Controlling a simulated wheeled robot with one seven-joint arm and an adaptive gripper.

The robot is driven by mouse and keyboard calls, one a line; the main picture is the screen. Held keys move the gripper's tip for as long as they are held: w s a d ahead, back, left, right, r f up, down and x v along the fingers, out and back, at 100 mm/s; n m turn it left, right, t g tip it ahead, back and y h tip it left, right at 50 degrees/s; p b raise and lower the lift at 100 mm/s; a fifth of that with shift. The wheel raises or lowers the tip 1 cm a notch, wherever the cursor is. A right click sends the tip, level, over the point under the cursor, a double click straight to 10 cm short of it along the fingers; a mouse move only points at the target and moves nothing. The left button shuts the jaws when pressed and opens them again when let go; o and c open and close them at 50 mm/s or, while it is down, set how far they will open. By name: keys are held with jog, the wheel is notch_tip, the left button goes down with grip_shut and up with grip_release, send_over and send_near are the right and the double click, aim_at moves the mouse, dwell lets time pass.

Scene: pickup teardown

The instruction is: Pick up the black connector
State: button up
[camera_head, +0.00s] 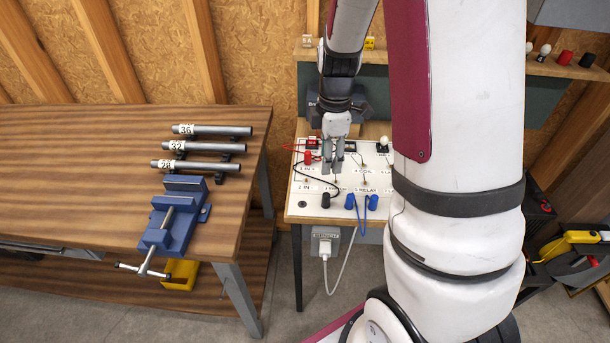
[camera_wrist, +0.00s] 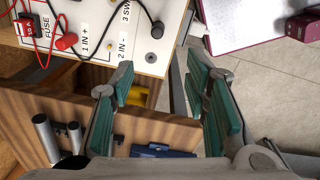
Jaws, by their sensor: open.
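The black connector (camera_head: 325,201) stands near the front edge of the white wiring panel (camera_head: 312,213), with a black wire running to it. It also shows in the wrist view (camera_wrist: 157,30), near the panel edge beyond my fingertips. My gripper (camera_head: 336,168) hangs pointing down over the panel in the head view, behind and slightly right of the black connector. In the wrist view, my gripper (camera_wrist: 166,88) has its two teal-padded fingers apart with nothing between them. The gap is apart from the connector.
A red plug (camera_head: 308,158) with red wires is at the panel's back left. Blue plugs (camera_head: 372,203) stand right of the black connector. A wooden bench (camera_head: 80,165) with a blue vise (camera_head: 172,220) and pipes is at left. My arm hides the panel's right side.

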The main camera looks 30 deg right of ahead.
aim_at(326, 194)
jog(key=shift+n, duration=0.4)
jog(key=f, duration=0.7)
jog(key=d+f, duration=0.1)
jog(key=f, duration=0.2)
jog(key=shift+f, duration=0.25)
jog(key=shift+w+a+f+p, duration=0.1)
jog(key=shift+f+p, duration=0.15)
jog(key=shift+f, duration=0.65)
jog(key=shift+w+d+f+p, duration=0.1)
jog(key=shift+f+p, duration=0.15)
jog(key=shift+f, duration=0.6)
jog(key=shift+w+a+f+p, duration=0.1)
jog(key=shift+f+p, duration=0.15)
jog(key=shift+f, duration=0.65)
grip_shut()
